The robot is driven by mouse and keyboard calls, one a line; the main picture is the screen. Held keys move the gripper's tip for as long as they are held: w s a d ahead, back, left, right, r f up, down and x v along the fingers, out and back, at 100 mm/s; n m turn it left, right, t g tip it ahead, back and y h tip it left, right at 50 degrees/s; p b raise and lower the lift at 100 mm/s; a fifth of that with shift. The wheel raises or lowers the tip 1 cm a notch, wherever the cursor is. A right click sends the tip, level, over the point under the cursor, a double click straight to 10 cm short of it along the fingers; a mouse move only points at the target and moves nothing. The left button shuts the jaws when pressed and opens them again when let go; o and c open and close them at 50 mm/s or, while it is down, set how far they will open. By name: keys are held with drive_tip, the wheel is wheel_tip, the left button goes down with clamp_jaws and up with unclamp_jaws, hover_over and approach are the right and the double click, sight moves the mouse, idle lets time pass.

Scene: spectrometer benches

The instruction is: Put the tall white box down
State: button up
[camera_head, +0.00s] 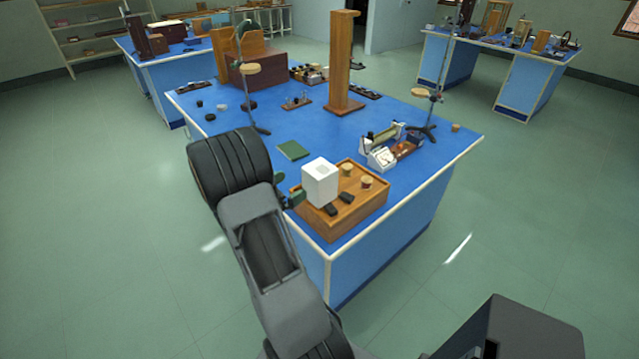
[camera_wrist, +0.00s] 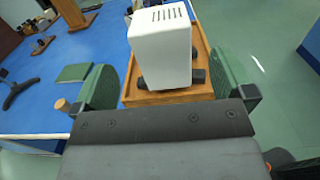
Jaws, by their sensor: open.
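The tall white box (camera_head: 320,184) stands upright at the left part of a wooden tray (camera_head: 352,217) on the near end of the blue bench. In the wrist view the white box (camera_wrist: 161,48) shows vent slots on top and sits between my two green finger pads. A gap shows on each side of it, so neither pad touches it. My gripper (camera_head: 287,190) is open at the left side of the box; it also shows in the wrist view (camera_wrist: 166,78). The box's base seems to rest on the tray, though its lower edge is partly hidden.
Two dark blocks (camera_head: 339,203) and two small round pieces (camera_head: 366,182) share the tray. A green pad (camera_head: 293,150) lies behind it. A white meter (camera_head: 381,157) and a clamp stand (camera_head: 429,115) stand to the right. A tall wooden column (camera_head: 343,65) rises farther back.

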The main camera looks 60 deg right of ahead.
sight(318, 169)
drive_tip(key=p+x, duration=0.3)
drive_tip(key=x, duration=0.8)
drive_tip(key=shift+d+f, duration=0.1)
drive_tip(key=shift+f, duration=0.1)
drive_tip(key=c, duration=1.4)
drive_tip(key=shift+r, duration=0.1)
